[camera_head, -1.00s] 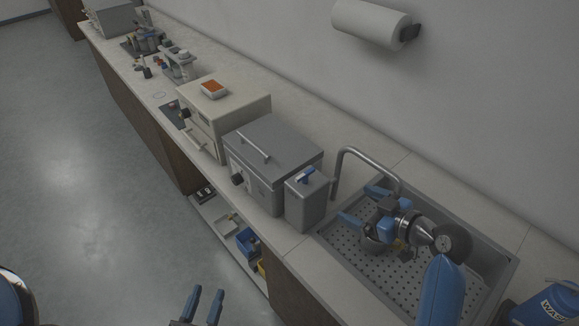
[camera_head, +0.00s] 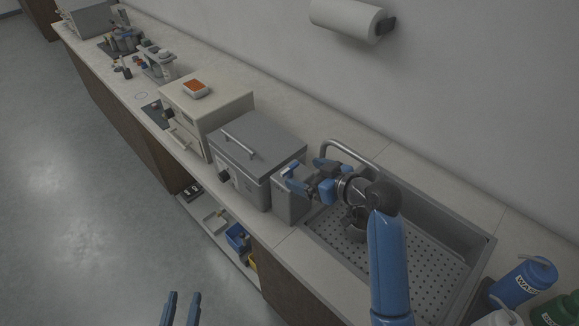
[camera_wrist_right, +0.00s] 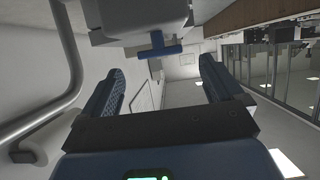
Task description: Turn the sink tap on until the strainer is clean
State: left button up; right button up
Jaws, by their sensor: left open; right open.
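The sink (camera_head: 425,262) has a perforated floor, and its curved metal tap pipe (camera_head: 352,150) rises at the back left; the pipe also crosses the left of the right wrist view (camera_wrist_right: 70,70). A blue T-shaped handle (camera_wrist_right: 158,50) sits on a grey box; in the head view it is hard to tell from my finger. My right gripper (camera_head: 303,167) is open over the box's sink side; in the wrist view (camera_wrist_right: 162,66) the handle lies ahead, between the fingertip lines. A dark round object (camera_head: 356,226), perhaps the strainer, is partly hidden under my right wrist. My left gripper (camera_head: 183,294) is open and empty, low over the floor.
The grey box (camera_head: 290,203) stands beside a larger grey lidded unit (camera_head: 258,150). A beige machine (camera_head: 208,105) is further left. A blue bottle (camera_head: 523,283) and a green one (camera_head: 560,308) stand right of the sink. A paper roll (camera_head: 345,18) hangs on the wall.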

aim_at(292, 168)
jog(key=p+x, duration=0.1)
jog(key=x, duration=0.6)
jog(key=shift+f, duration=0.1)
jog(key=shift+c, duration=0.2)
jog(key=c, duration=1)
